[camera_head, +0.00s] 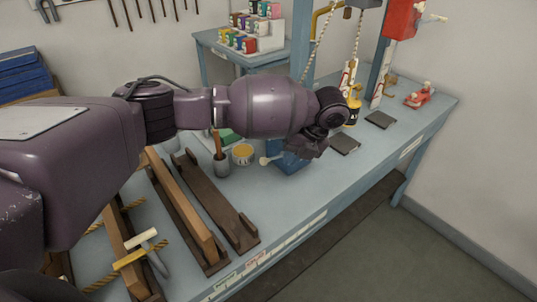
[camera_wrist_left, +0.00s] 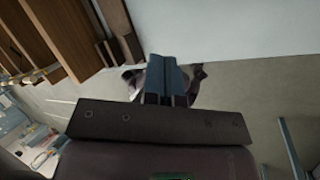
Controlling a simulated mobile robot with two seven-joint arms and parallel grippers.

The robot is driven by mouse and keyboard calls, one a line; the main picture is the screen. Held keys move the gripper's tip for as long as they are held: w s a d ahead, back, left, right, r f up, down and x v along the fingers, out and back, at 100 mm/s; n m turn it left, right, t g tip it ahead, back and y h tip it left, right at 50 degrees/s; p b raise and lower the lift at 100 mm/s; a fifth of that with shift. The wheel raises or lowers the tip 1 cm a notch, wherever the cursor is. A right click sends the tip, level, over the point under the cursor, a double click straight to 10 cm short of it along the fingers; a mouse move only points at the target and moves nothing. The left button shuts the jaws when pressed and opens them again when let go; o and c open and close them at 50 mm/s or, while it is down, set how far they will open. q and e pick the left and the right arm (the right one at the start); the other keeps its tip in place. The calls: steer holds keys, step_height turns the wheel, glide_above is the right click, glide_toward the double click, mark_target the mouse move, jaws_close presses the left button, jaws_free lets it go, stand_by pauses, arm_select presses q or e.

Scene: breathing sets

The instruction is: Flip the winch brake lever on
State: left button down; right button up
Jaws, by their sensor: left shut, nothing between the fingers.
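A red winch-like housing (camera_head: 403,18) hangs at the top right of the head view, with a pale-tipped lever (camera_head: 432,18) sticking out to its right. I cannot tell the lever's on or off position. A smaller red device (camera_head: 420,95) with pale knobs sits on the bench below it; I cannot tell its function. My left gripper (camera_head: 311,150) is over the bench, left of and lower in the picture than the red housing, and apart from it. Its fingers (camera_wrist_left: 167,80) are together and empty in the wrist view. My right gripper is not in view.
Ropes (camera_head: 318,38) and a yellow hook block (camera_head: 352,110) hang near a blue post. Dark pads (camera_head: 380,120) lie on the bench (camera_head: 335,190). Wooden rails (camera_head: 215,200) fill the left. The bench front is partly clear.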

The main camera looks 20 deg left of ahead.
arm_select(q)
steer(key=w+a+r+n+h, duration=0.3)
steer(key=r+n+h, duration=0.1)
steer(key=r, duration=0.4)
steer(key=p, duration=0.2)
glide_above(273, 159)
steer(key=s, duration=0.3)
step_height(273, 159, down, 11)
steer(key=shift+a+f, duration=0.25)
steer(key=shift+f, duration=0.3)
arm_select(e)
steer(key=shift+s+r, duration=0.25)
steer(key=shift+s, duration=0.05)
